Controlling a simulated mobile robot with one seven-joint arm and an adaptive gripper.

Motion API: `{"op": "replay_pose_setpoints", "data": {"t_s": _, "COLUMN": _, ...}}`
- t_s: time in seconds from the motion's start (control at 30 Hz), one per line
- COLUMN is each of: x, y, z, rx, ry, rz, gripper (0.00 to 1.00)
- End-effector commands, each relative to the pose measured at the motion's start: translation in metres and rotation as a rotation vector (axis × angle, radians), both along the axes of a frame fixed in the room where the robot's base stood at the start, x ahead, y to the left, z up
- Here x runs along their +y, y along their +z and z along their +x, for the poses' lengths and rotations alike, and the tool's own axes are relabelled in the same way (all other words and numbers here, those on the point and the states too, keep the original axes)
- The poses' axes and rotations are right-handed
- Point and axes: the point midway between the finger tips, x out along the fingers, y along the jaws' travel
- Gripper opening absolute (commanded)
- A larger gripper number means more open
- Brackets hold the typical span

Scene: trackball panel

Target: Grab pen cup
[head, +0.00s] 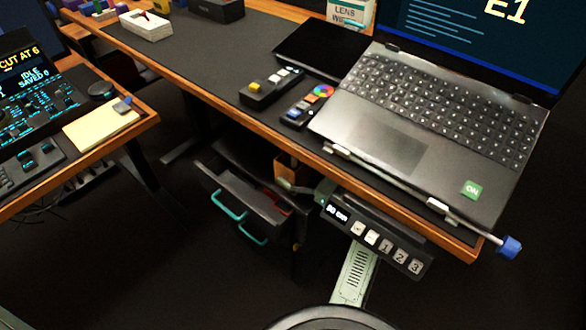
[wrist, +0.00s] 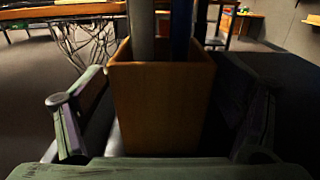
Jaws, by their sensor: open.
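The pen cup (wrist: 162,108) is a square brown wooden box, upright in the middle of the wrist view. A grey shaft and a blue shaft stand up out of its open top. My gripper (wrist: 163,92) is open, with one finger on each side of the cup and a visible gap on both sides. The cup's base is hidden behind the palm. In the head view a small brown part of the cup (head: 286,167) shows below the desk edge, by my gripper (head: 300,187), mostly hidden by the desk.
The desk (head: 215,75) overhangs this spot, with a laptop (head: 400,140) on it. A button panel (head: 375,238) hangs under its front edge. An open drawer unit (head: 245,205) with teal handles stands left of my gripper. Dark floor lies open in front.

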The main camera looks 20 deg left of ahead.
Motion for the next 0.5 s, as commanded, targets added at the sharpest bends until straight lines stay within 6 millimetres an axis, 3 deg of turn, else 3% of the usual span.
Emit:
{"op": "replay_pose_setpoints", "data": {"t_s": 0.17, "x": 0.017, "y": 0.000, "z": 0.007, "rx": 0.000, "ry": 0.000, "rz": -0.001, "gripper": 0.86}}
{"op": "replay_pose_setpoints", "data": {"t_s": 0.4, "x": 0.018, "y": 0.000, "z": 0.007, "rx": -0.001, "ry": -0.001, "rz": -0.001, "gripper": 0.86}}
{"op": "replay_pose_setpoints", "data": {"t_s": 0.5, "x": 0.018, "y": 0.000, "z": 0.007, "rx": -0.001, "ry": -0.001, "rz": -0.001, "gripper": 0.79}}
